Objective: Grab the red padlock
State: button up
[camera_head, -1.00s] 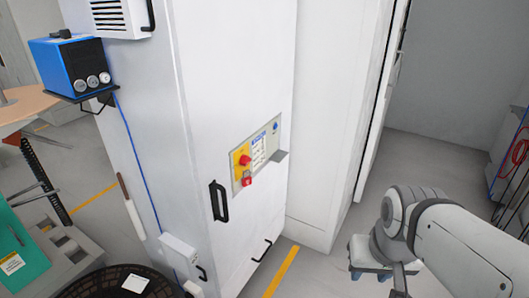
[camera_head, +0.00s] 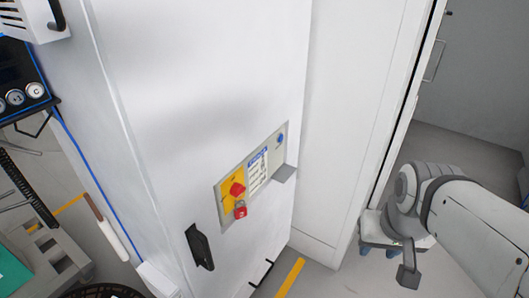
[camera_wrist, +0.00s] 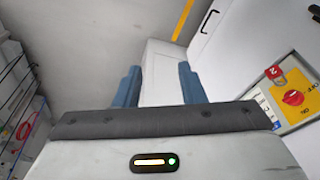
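The red padlock (camera_head: 240,210) hangs at the bottom of a yellow plate with a red rotary switch (camera_head: 237,189) on the white cabinet's front panel. In the wrist view the padlock (camera_wrist: 275,74) is at the right, by the red switch (camera_wrist: 293,97), and appears upside down. My gripper (camera_wrist: 158,82) has two blue fingers spread apart with nothing between them. It is to the right of the padlock in the head view and apart from it.
Grey floor with a yellow line (camera_head: 290,278) lies in front. A teal object (camera_head: 12,272) stands at the lower left.

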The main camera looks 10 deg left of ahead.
aim_at(245, 209)
jog(key=shift+o, duration=0.4)
jog(key=shift+o, duration=0.3)
jog(key=shift+a+f, duration=0.2)
jog(key=shift+f, duration=0.1)
jog(key=w+a+f+m+g+y+b, duration=0.1)
jog(key=a+f+m+g+y+b, duration=0.3)
jog(key=a, duration=0.4)
jog(key=w+a+f+m+g+y+b, duration=0.1)
jog(key=a+f+m+y+b, duration=0.3)
jog(key=a+f+y, duration=0.4)
jog(key=w+a+f+m+t+y+b, duration=0.3)
jog(key=w+a+m+t, duration=0.1)
jog(key=w+m, duration=0.35)
jog(key=w+a+f+m+t+y+b, duration=0.2)
jog(key=w+a+m+t+b, duration=0.15)
jog(key=w+m, duration=0.35)
jog(key=shift+n, duration=0.65)
jog(key=x, duration=0.8)
jog(key=shift+w+d+f+p, duration=0.1)
jog(key=shift+w+p, duration=0.2)
